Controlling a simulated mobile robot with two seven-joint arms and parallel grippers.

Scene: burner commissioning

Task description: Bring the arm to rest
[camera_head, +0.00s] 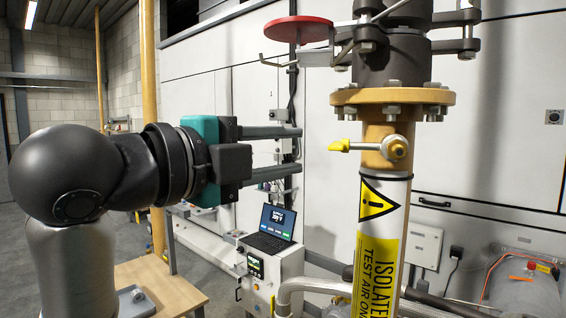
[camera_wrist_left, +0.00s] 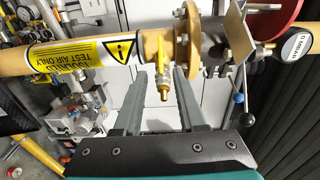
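My left gripper (camera_head: 298,150) is open and empty, its two grey fingers one above the other and pointing right toward the pipe. In the left wrist view, the open fingers (camera_wrist_left: 161,75) frame a small valve with a yellow handle (camera_wrist_left: 160,52). In the head view, that yellow handle (camera_head: 340,146) points left from the valve on the yellow pipe (camera_head: 377,160). A visible gap separates the fingertips from the handle. My left arm reaches in from the left, bent at a round dark joint. My right gripper is not in view.
A flange (camera_head: 392,97) and a red disc (camera_head: 298,30) are above the fingers. A laptop (camera_head: 271,228) stands on a white cabinet (camera_head: 283,268) below. A wooden table (camera_head: 160,285) is at lower left. In the wrist view, a round gauge (camera_wrist_left: 294,45) is at right.

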